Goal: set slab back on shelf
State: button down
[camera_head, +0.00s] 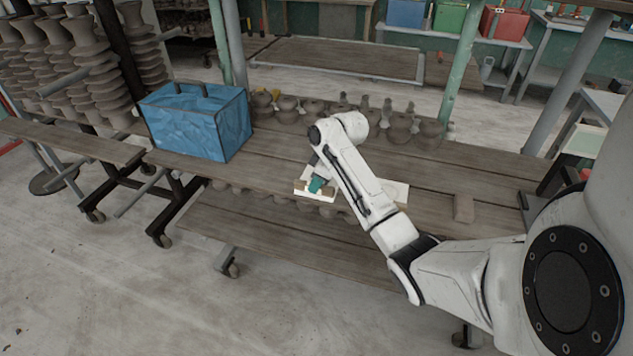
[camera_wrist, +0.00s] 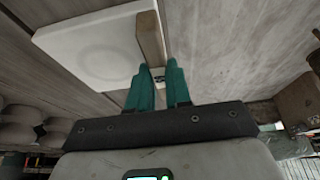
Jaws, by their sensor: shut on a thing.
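A white square slab (camera_wrist: 88,45) with a faint round mark shows in the wrist view, with a wooden strip (camera_wrist: 151,38) along its right side. My gripper (camera_wrist: 157,77) has its green fingers closed at the near end of that strip. In the head view the slab (camera_head: 318,196) is at the front of the wooden shelf (camera_head: 250,165), with my gripper (camera_head: 316,184) over it. Whether the slab touches the shelf boards I cannot tell. My arm hides part of the area to its right.
A second white slab (camera_head: 396,192) lies on the shelf right of my arm, with a brown block (camera_head: 463,208) farther right. A blue-wrapped box (camera_head: 200,122) stands at the left end. Several clay pots (camera_head: 400,128) line the back. More pots sit on a lower shelf (camera_head: 265,243).

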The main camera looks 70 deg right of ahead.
jog(key=c, duration=1.1)
grip_release()
jog(key=shift+o, duration=0.2)
